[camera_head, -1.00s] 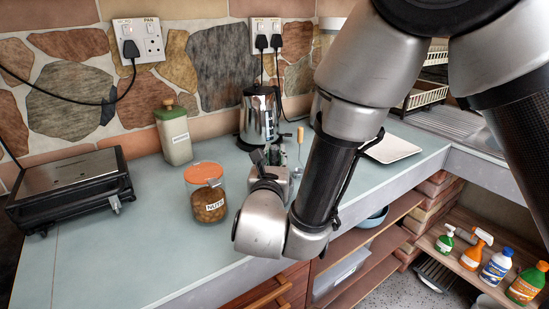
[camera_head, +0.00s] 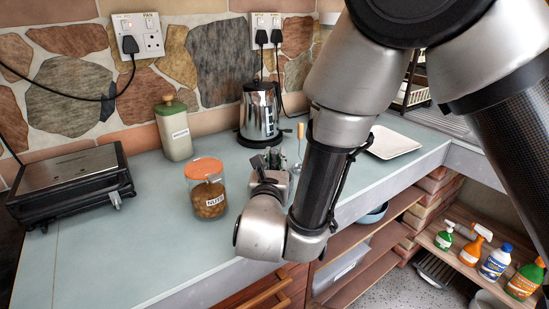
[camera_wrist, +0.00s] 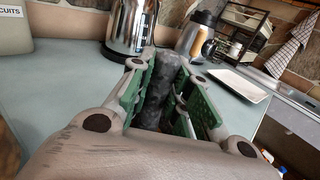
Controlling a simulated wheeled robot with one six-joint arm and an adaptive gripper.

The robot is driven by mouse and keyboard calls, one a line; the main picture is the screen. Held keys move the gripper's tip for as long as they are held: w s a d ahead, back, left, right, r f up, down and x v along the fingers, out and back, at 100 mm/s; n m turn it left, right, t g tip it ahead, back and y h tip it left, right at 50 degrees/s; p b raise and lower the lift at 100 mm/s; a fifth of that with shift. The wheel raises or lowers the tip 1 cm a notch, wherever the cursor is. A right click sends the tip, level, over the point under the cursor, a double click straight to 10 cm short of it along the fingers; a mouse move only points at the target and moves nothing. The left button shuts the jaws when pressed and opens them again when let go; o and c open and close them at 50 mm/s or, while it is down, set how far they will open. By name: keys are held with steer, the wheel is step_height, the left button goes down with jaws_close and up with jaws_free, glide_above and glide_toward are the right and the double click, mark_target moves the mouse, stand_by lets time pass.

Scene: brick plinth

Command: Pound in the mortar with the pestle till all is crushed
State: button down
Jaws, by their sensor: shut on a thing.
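The pestle (camera_wrist: 160,88) is a dark grey, mottled stone rod in the middle of the wrist view. My gripper (camera_wrist: 165,85) is shut on it, with a green-padded finger on each side. In the head view my gripper (camera_head: 268,163) is over the counter, right of the nuts jar, and mostly hidden by my own wrist. I cannot make out the mortar in either view, nor anything inside it. The pestle's lower end is hidden, so I cannot tell whether it touches anything.
The nuts jar (camera_head: 207,190) with an orange lid stands close left of my gripper. A steel kettle (camera_head: 260,112) and a green-lidded canister (camera_head: 174,130) stand behind. A white tray (camera_head: 391,143) lies at right, a black grill (camera_head: 75,182) far left. Counter between grill and jar is clear.

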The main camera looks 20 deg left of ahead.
steer(key=shift+r, duration=1.15)
steer(key=shift+f, duration=0.2)
steer(key=shift+f, duration=0.95)
steer(key=shift+r, duration=1.1)
steer(key=shift+f, duration=0.1)
steer(key=shift+f, duration=1)
